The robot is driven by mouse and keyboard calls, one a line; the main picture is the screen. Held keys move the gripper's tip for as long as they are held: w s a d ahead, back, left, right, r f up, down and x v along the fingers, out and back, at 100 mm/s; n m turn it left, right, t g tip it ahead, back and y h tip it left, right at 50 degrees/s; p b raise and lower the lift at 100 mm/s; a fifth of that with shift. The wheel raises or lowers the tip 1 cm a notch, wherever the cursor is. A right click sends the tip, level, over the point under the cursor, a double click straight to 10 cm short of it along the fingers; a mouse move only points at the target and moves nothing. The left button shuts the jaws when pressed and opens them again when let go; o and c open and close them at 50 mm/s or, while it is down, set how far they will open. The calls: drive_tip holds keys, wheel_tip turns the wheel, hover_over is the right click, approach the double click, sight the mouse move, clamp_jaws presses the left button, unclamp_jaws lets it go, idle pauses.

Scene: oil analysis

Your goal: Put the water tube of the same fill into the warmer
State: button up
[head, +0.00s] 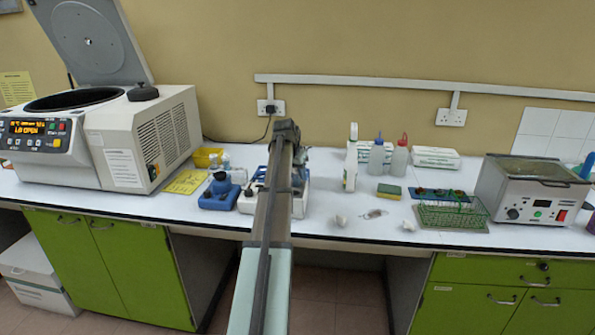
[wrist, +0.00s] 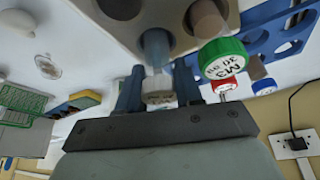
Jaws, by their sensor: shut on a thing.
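In the wrist view, my gripper (wrist: 157,80) is shut on a tube with a white cap (wrist: 158,94) and a clear, pale blue body. The tube's far end points at a pale block with round wells (wrist: 178,12); I cannot tell whether it is inside a well. A green-capped tube (wrist: 222,58) with black writing stands just right of my gripper.
A blue rack (wrist: 262,35) with round holes, a red cap (wrist: 224,85) and a blue cap (wrist: 264,86) are close on the right. In the head view, a centrifuge (head: 125,160) stands open at left, a green wire rack (head: 452,216) and a metal bath (head: 530,200) at right.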

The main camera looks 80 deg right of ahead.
drive_tip(key=o, duration=1.1)
